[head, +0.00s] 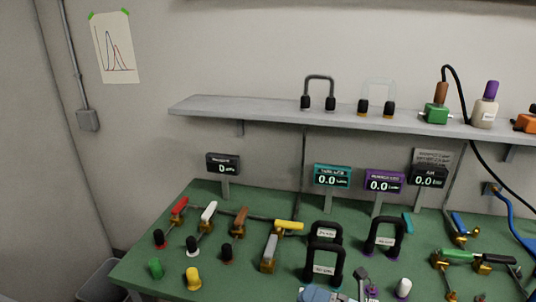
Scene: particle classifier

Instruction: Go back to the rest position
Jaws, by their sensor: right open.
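My right gripper (367,281) shows only in part at the bottom edge of the head view, right of the middle. Its grey fingers are apart and I see nothing held between them. It is over the front of the green table (138,262), just right of the black handle-shaped pieces (337,265) and left of a white-capped knob (404,287). Most of its arm is below the frame. My left gripper is not in view.
Several valves with coloured handles, such as a yellow one (289,226), stand on the table. Small displays (332,176) stand along its back. A bin (98,283) is at lower left.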

